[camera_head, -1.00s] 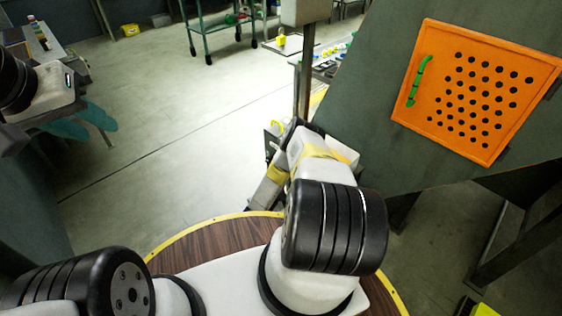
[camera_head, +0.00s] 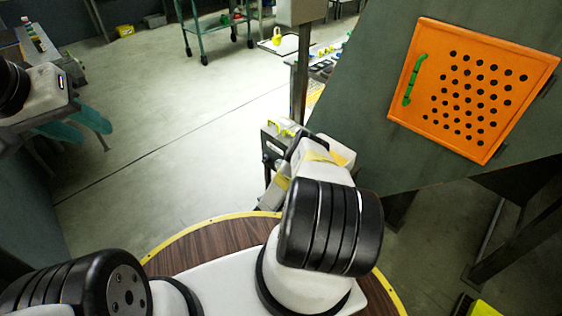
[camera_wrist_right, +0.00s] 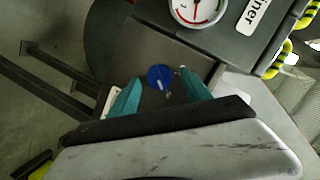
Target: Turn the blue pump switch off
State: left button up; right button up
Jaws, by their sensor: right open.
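The blue pump switch (camera_wrist_right: 160,77) is a round knob on a dark grey panel, seen in the right wrist view. My right gripper (camera_wrist_right: 160,75) is open, with one teal finger on each side of the switch in the picture. I cannot tell whether the fingers touch it or how far in front they are. In the head view the switch is not visible and my right fingers are hidden beyond the arm. My left gripper (camera_head: 84,127) has its teal fingers apart and empty, over the floor at the left.
A round gauge (camera_wrist_right: 199,10) sits just above the switch, beside a white label (camera_wrist_right: 258,13). In the head view an orange perforated door (camera_head: 472,90) with a green handle is on the grey machine. The middle floor is clear.

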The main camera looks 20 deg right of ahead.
grip_shut()
jog(key=shift+n, duration=0.3)
jog(key=n+g, duration=0.1)
jog(key=n, duration=0.2)
jog(key=n+g+h, duration=0.1)
jog(key=n+g, duration=0.1)
jog(key=n, duration=0.2)
jog(key=w+n+g+h, duration=0.1)
jog(key=n+g, duration=0.1)
jog(key=n, duration=0.2)
jog(key=shift+w+a, duration=0.1)
jog(key=shift+a, duration=0.2)
dwell(0.3)
jog(key=shift+n+g+h, duration=0.3)
jog(key=shift+g, duration=0.1)
